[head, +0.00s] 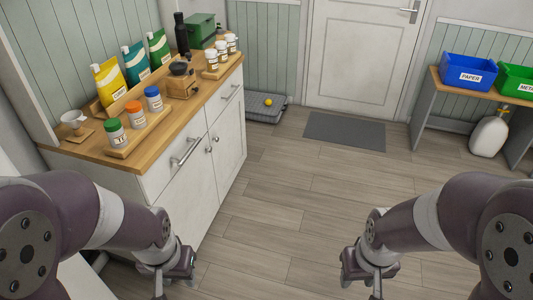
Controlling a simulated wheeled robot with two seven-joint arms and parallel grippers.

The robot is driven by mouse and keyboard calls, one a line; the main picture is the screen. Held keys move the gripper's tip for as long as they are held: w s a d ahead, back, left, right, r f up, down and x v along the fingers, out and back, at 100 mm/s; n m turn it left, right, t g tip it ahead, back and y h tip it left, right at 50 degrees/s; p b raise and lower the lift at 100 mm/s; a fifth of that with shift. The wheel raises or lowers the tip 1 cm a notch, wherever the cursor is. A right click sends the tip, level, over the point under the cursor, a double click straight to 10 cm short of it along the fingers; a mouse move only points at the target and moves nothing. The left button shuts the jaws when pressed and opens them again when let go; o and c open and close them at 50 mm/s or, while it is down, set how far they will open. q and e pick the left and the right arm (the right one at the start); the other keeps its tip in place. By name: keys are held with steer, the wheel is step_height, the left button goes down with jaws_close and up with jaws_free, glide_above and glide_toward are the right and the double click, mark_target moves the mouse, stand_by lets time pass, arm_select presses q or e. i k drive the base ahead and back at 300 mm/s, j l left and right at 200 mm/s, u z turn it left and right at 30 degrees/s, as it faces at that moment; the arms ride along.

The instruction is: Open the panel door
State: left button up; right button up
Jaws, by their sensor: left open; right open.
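The white panel door (349,62) stands in the back wall, and it looks closed. Its top is out of view. Its metal lever handle (410,13) is at the upper right of the door. My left gripper (168,284) is low in front, beside the white cabinet, far from the door. My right gripper (374,284) is low over the floor at right, also far from the door. Both are open and empty, with their tips partly cut off by the bottom edge.
A white cabinet (218,128) with a wooden top carrying bags, jars and a grinder stands left. A grey mat (345,131) lies before the door. A bench (437,92) with blue and green bins stands right. The wooden floor (300,190) between is clear.

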mark_target(228, 135)
steer(key=i+l+u, duration=0.2)
steer(key=i+u, duration=0.15)
steer(key=i+l+u, duration=0.8)
steer(key=l+u, duration=0.3)
steer(key=i+l+u, duration=0.15)
steer(key=l+u, duration=0.2)
steer(key=l, duration=0.2)
steer(key=i+l, duration=0.1)
steer(key=l, duration=0.3)
steer(key=i+l, duration=0.1)
steer(key=l, duration=0.35)
steer(key=i+l, duration=0.15)
steer(key=l, duration=0.25)
steer(key=i+l+u, duration=0.1)
steer(key=l, duration=0.35)
steer(key=i+l, duration=0.1)
steer(key=l, duration=0.3)
steer(key=i+l, duration=0.1)
steer(key=l, duration=0.35)
